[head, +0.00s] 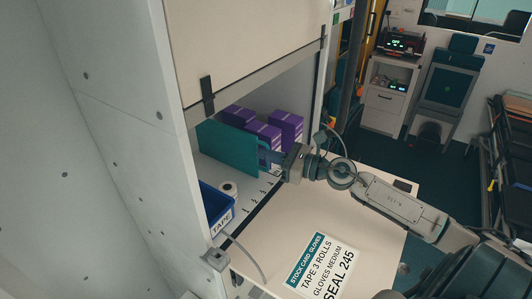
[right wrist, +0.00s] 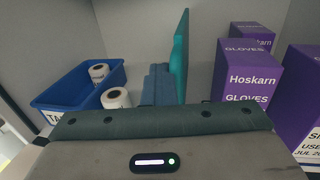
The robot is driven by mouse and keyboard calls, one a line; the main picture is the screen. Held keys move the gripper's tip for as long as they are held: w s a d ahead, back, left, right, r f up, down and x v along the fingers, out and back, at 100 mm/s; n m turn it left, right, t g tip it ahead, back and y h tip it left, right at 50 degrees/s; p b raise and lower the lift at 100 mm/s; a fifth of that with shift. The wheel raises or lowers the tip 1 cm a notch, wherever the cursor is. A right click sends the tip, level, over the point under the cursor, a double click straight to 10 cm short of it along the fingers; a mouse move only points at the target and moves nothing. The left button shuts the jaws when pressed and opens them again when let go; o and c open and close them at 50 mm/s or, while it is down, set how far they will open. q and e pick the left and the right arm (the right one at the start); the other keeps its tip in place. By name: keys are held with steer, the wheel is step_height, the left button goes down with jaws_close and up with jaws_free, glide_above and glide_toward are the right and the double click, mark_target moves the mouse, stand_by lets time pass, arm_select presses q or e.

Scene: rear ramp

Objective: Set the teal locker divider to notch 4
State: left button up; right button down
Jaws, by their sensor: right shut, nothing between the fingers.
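The teal locker divider (head: 228,148) stands upright on the locker shelf, between the blue tape bin and the purple glove boxes. It also shows edge-on in the right wrist view (right wrist: 181,55). My right gripper (head: 266,154) is at the divider's front end. In the right wrist view its fingers (right wrist: 158,83) are shut and empty, just left of the divider; I cannot tell if they touch it. Small dark marks (head: 264,189) run along the shelf's front, too small to read. My left gripper is not in view.
The blue bin (head: 217,209) labelled TAPE holds a roll, and another tape roll (head: 229,188) stands beside it. Several purple glove boxes (head: 286,124) stand right of the divider. A stock card (head: 322,267) lies on the pale board in front. A raised shutter (head: 245,50) hangs above.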

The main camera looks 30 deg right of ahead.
stand_by(0.3)
steer(key=c, duration=1.6)
jaws_free()
steer(key=shift+a, duration=0.1)
steer(key=shift+c, duration=0.2)
steer(key=shift+o, duration=0.3)
steer(key=shift+s+a+r, duration=0.2)
steer(key=shift+w, duration=0.1)
steer(key=shift+d, duration=0.15)
